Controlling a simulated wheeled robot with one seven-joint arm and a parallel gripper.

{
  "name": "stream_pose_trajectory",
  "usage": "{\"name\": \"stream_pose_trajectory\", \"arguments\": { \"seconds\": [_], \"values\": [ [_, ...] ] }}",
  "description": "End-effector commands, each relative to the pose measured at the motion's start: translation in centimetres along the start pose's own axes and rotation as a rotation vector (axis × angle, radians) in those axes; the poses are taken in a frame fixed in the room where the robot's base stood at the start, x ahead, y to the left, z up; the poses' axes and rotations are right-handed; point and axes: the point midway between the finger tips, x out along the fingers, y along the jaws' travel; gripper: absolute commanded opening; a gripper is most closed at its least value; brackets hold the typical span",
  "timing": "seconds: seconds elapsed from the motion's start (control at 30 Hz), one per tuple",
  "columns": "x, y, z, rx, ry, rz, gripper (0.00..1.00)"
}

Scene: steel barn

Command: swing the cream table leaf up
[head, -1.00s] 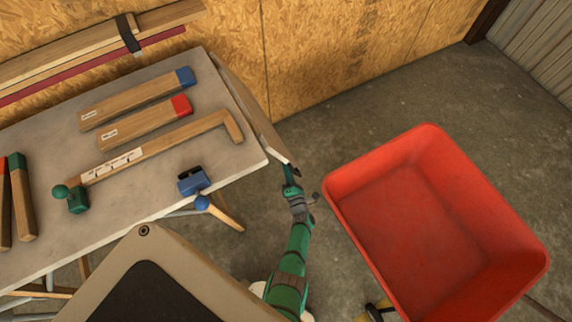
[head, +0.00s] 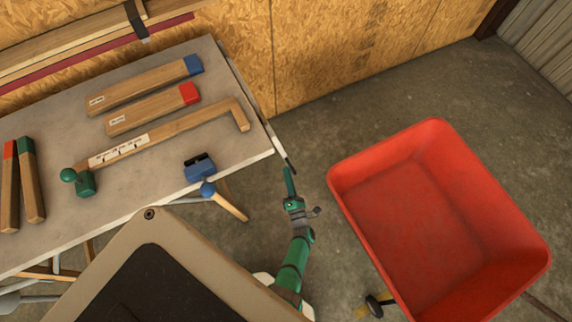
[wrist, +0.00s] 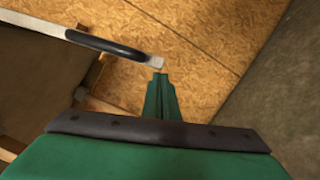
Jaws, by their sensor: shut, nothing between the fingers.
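The cream table leaf (head: 259,114) hangs at the right end of the grey worktable (head: 150,70). In the head view only a thin strip of it shows. In the wrist view its pale edge (wrist: 40,25) runs in from the upper left, with a black grip (wrist: 108,45) near its end. My gripper (head: 288,172) is shut and empty, by the near corner of the leaf. In the wrist view its green fingers (wrist: 158,76) lie together just below the end of the leaf's edge. I cannot tell whether they touch it.
Wooden blocks, a long wooden piece (head: 170,133), a green knobbed tool (head: 80,181) and a blue object (head: 199,166) lie on the table. A red wheelbarrow tub (head: 430,220) stands close on the right. Concrete floor is open between tub and wall.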

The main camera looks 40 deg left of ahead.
Motion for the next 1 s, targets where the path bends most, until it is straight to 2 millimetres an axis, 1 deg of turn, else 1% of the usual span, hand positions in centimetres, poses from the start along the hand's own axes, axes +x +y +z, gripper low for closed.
{"name": "stream_pose_trajectory", "arguments": {
  "seconds": [0.03, 0.1, 0.27, 0.47, 0.67, 1.0],
  "values": [
    [-0.9, 0.0, -0.1, 0.001, 0.000, -0.001, 0.00],
    [-1.6, 0.0, -0.1, 0.000, 0.000, 0.001, 0.00],
    [-2.7, 0.1, -0.1, 0.001, 0.002, 0.001, 0.00],
    [-2.8, 0.6, -1.0, 0.016, -0.002, 0.005, 0.00],
    [-3.0, 1.4, -2.3, 0.055, -0.022, 0.001, 0.00],
    [-3.5, 2.9, -5.3, 0.139, -0.017, -0.017, 0.00]
  ]
}}
